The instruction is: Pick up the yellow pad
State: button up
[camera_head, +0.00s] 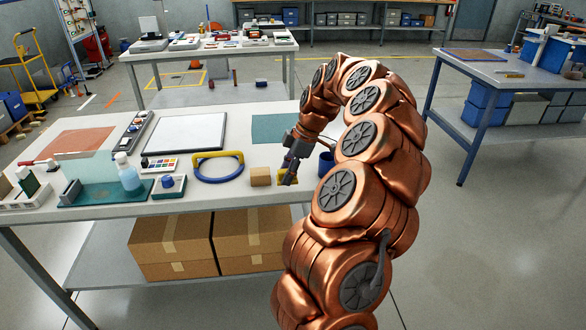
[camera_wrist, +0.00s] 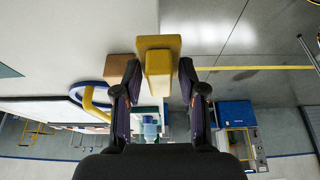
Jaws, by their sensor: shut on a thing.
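The yellow pad (camera_wrist: 159,62) is a small stepped yellow block between my gripper's fingertips (camera_wrist: 159,75) in the wrist view. My gripper is shut on it, with one dark finger on each side. In the head view my gripper (camera_head: 289,172) points down near the table's front edge, and a little of the yellow pad (camera_head: 282,180) shows at its fingers. I cannot tell whether the pad still touches the tabletop.
A tan block (camera_head: 260,176) sits just left of my gripper, with a blue ring with a yellow handle (camera_head: 217,179) further left. A dark blue cup (camera_head: 326,164) stands close on the right, partly behind my arm. Cardboard boxes (camera_head: 172,246) are on the shelf below.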

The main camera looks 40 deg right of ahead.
jog(key=s+a+b, duration=0.1)
jog(key=s+a, duration=0.2)
jog(key=a, duration=0.6)
jog(key=shift+s+r+b, duration=0.4)
